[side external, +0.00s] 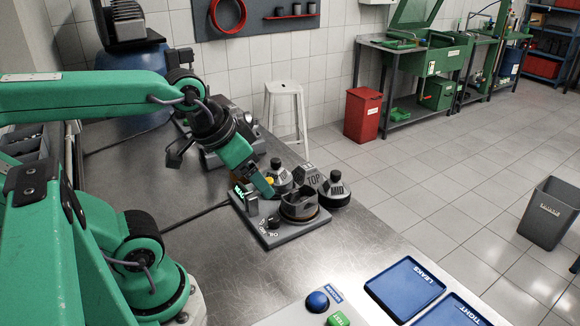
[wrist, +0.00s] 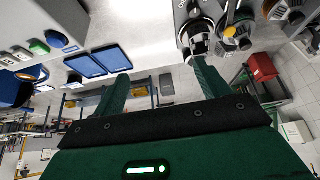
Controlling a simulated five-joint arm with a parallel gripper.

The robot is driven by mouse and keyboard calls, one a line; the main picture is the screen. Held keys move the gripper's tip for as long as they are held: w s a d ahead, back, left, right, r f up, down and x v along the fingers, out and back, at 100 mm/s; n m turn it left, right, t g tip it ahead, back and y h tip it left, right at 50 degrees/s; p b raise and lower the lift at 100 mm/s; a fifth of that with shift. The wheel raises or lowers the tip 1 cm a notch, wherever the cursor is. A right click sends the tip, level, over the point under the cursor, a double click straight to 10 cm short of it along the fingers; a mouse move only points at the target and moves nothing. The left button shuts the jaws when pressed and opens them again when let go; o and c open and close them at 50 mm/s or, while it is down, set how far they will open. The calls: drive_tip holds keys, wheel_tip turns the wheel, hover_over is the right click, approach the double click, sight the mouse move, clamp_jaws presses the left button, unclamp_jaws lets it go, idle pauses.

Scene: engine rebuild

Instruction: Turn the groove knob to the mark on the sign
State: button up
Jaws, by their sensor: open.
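A grey fixture plate (side external: 267,237) lies on the metal bench, with a dark round cup-like part (side external: 300,206) on it. A small round knob (side external: 273,222) sits near the plate's front; I cannot tell if it is the groove knob. My gripper (side external: 264,188) points down just above the plate's back left. In the wrist view my gripper (wrist: 160,70) is open and empty, with the right finger near the fixture (wrist: 198,40).
Dark containers marked TOP (side external: 310,177) and MID (side external: 335,190) stand close behind the fixture. Blue trays (side external: 405,288) and a panel with blue (side external: 317,301) and green buttons (side external: 338,319) are at the front. The bench between is clear.

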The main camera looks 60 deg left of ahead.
drive_tip(key=shift+w+a, duration=0.1)
drive_tip(key=c, duration=0.4)
drive_tip(key=shift+w+a+f+n+g, duration=0.25)
drive_tip(key=shift+w+f+n+g, duration=0.1)
drive_tip(key=shift+w+n, duration=0.1)
drive_tip(key=shift+c, duration=0.2)
drive_tip(key=n+g, duration=0.5)
drive_tip(key=n, duration=0.3)
hover_over(274, 218)
wheel_tip(274, 218, down, 13)
drive_tip(key=shift+s+f, duration=0.15)
drive_tip(key=shift+f, duration=0.3)
drive_tip(key=shift+f, duration=0.15)
drive_tip(key=shift+f, duration=3.75)
drive_tip(key=shift+c, duration=0.2)
drive_tip(key=c, duration=0.9)
